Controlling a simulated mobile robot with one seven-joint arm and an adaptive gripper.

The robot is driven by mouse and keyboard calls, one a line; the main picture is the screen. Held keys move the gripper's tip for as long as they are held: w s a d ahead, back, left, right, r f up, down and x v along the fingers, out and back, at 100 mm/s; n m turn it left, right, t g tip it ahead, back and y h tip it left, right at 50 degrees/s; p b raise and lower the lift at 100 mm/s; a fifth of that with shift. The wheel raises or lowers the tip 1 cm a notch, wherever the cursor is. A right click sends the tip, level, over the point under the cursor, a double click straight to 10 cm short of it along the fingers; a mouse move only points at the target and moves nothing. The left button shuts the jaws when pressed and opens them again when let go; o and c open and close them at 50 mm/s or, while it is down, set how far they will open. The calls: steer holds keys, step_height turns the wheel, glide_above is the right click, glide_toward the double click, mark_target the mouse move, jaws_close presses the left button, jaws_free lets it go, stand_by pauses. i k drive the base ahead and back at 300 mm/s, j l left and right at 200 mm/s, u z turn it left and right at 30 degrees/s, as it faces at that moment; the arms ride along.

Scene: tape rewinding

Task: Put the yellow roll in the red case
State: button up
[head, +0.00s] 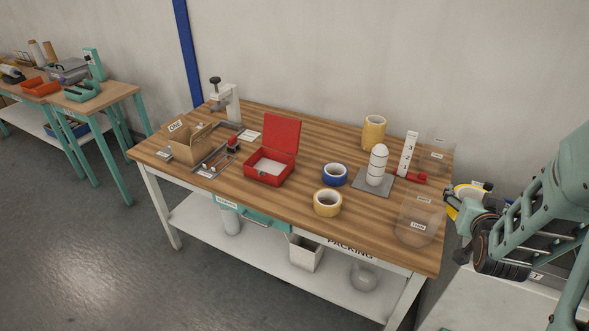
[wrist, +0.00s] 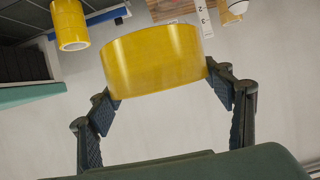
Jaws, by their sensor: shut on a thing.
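The yellow roll (wrist: 155,60) is held between the two fingers of my gripper (wrist: 168,100), which is shut on it in the wrist view. In the head view my gripper (head: 462,208) is at the right, beyond the table's right end, with the yellow roll (head: 468,189) partly hidden at its tip. The red case (head: 270,178) stands on the table left of the middle, far to the left of my gripper. Its lid (head: 284,134) is up, and its pale inside looks empty.
On the table (head: 300,150) stand a blue roll (head: 334,175), a tan roll (head: 327,204), a taller tan roll (head: 374,133), a white bottle-shaped object (head: 378,165), a numbered upright (head: 408,153) and a clear bin (head: 418,221). A cardboard box (head: 188,143) is left of the case.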

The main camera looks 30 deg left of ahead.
mark_target(270, 171)
steer(key=i+j+z, duration=0.2)
steer(key=j, duration=0.4)
steer(key=k+j+z, duration=0.15)
steer(key=j, duration=0.4)
steer(key=j+z, duration=0.2)
steer(key=j, duration=0.45)
steer(key=j+z, duration=0.15)
steer(key=j, duration=0.45)
steer(key=j+z, duration=0.2)
steer(key=j, duration=0.4)
steer(key=k+j+z, duration=0.2)
steer(key=j, duration=0.35)
